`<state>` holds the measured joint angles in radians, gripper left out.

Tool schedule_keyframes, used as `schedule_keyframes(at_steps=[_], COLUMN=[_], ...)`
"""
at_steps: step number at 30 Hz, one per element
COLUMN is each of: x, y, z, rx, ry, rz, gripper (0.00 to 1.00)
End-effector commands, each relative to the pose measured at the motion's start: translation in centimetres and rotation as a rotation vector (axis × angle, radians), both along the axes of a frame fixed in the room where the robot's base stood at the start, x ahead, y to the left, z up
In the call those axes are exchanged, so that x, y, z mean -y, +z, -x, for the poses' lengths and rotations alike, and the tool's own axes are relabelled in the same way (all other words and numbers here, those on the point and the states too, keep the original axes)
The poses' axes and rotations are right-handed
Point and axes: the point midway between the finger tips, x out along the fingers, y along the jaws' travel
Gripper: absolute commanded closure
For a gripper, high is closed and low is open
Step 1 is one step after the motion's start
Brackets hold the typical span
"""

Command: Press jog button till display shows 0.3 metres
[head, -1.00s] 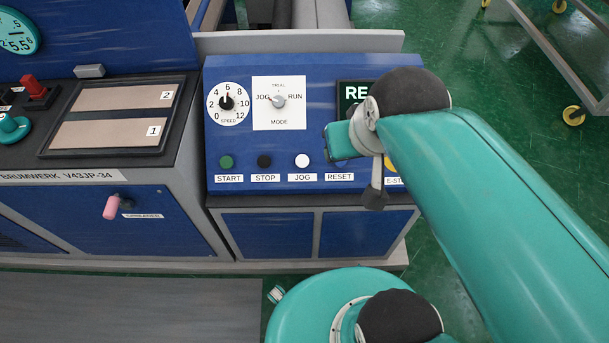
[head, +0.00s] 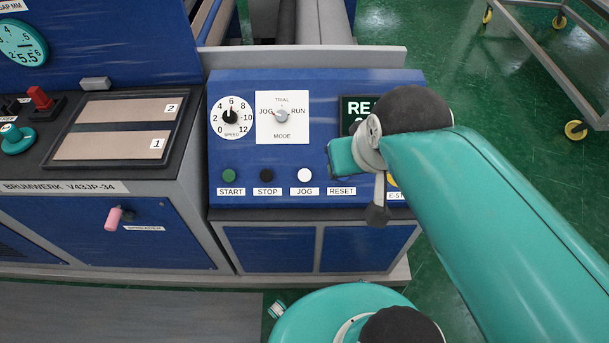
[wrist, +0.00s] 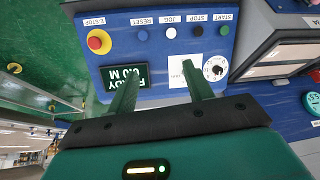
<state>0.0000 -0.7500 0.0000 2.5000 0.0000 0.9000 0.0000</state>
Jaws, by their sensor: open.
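The white JOG button (head: 305,175) sits on the blue control panel (head: 330,92), between the black STOP button (head: 266,175) and the RESET label (head: 341,191). The JOG button (wrist: 171,33) is uncovered in the wrist view, which is upside down. The display (wrist: 125,77) seems to read READY and 0.0 M; its digits are small and partly behind a finger. In the head view my arm covers most of the display (head: 351,108). My gripper (wrist: 159,75) is open and empty, its fingers towards the panel and apart from the JOG button. The mode knob (head: 281,116) points towards JOG.
Other controls close by are the green START button (head: 229,175), the speed dial (head: 231,117), the blue RESET button (wrist: 142,35) and the red E-STOP (wrist: 99,41). A pink-handled lever (head: 113,218) is at the left. Green floor and a wheeled frame (head: 545,55) lie right.

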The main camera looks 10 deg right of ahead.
Motion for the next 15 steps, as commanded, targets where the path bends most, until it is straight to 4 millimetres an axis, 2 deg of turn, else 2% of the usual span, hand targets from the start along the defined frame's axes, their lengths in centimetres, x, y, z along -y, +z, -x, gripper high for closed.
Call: schedule_keyframes(at_steps=[1,7,15], x=[0.0,0.0,0.0], y=[0.0,0.0,0.0], z=[0.0,0.0,0.0], rx=[0.0,0.0,0.0], ry=[0.0,0.0,0.0], rz=[0.0,0.0,0.0], gripper=[0.6,0.99,1.0])
